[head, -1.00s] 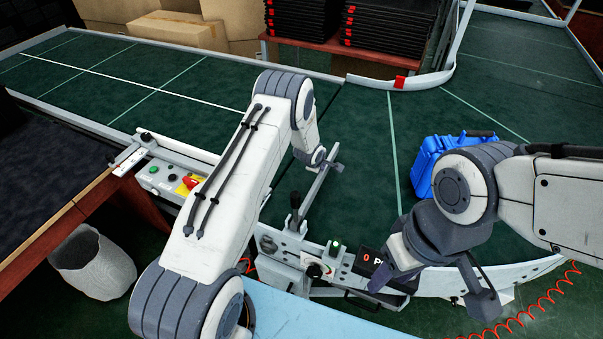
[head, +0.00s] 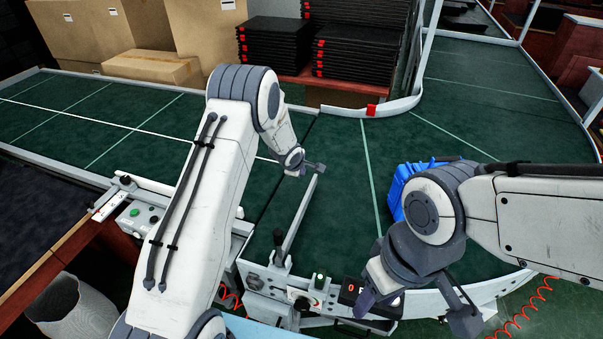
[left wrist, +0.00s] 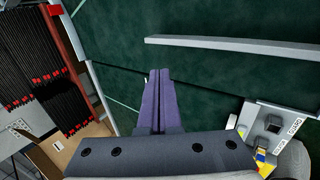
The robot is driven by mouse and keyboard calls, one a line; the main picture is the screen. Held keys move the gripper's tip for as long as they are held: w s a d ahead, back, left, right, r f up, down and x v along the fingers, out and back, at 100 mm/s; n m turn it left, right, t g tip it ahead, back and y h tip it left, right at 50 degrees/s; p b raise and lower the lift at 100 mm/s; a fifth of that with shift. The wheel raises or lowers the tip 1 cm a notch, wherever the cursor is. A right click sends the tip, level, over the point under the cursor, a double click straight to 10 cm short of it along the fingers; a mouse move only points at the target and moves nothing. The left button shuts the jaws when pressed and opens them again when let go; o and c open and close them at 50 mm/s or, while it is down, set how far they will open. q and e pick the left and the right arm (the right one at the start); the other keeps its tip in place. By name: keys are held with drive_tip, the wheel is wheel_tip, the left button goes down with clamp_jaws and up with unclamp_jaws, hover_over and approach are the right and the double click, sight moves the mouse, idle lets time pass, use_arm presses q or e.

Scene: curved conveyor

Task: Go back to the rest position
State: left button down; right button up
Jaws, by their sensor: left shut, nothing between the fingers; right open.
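My left gripper (head: 318,168) hangs over the green conveyor (head: 330,210) near a grey rail bar (head: 300,210). It also shows in the left wrist view (left wrist: 158,82), where its two purple fingers are together with nothing between them. My right gripper (head: 415,307) is open and empty, its fingers spread apart and pointing down, near the front edge of the conveyor and next to the counter display (head: 355,290). A blue case (head: 400,190) stands on the conveyor, partly hidden behind my right arm.
A control panel with buttons (head: 140,213) and a black lever (head: 281,245) line the conveyor's front edge. Cardboard boxes (head: 150,66) and stacked black trays (head: 355,50) stand behind it. A waste bin (head: 70,310) is at lower left. The conveyor's left stretch is clear.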

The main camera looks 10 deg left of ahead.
idle(0.3)
use_arm(q)
drive_tip(key=s+d+r+m+g+b, duration=0.1)
drive_tip(key=s+d+r+m+b, duration=0.1)
drive_tip(key=s+d+r+m, duration=0.5)
drive_tip(key=s+d+r+m+g+b, duration=0.1)
drive_tip(key=s+d+r+m+b, duration=0.25)
drive_tip(key=s, duration=0.55)
drive_tip(key=s+d+r+m+g, duration=0.1)
drive_tip(key=s+m, duration=0.6)
drive_tip(key=s, duration=0.8)
drive_tip(key=s+d+r+m+g+b, duration=0.1)
drive_tip(key=s+m+g, duration=0.3)
drive_tip(key=s, duration=1.1)
drive_tip(key=r+m, duration=0.1)
drive_tip(key=m, duration=0.2)
drive_tip(key=shift+d+h, duration=0.3)
drive_tip(key=shift+d, duration=0.1)
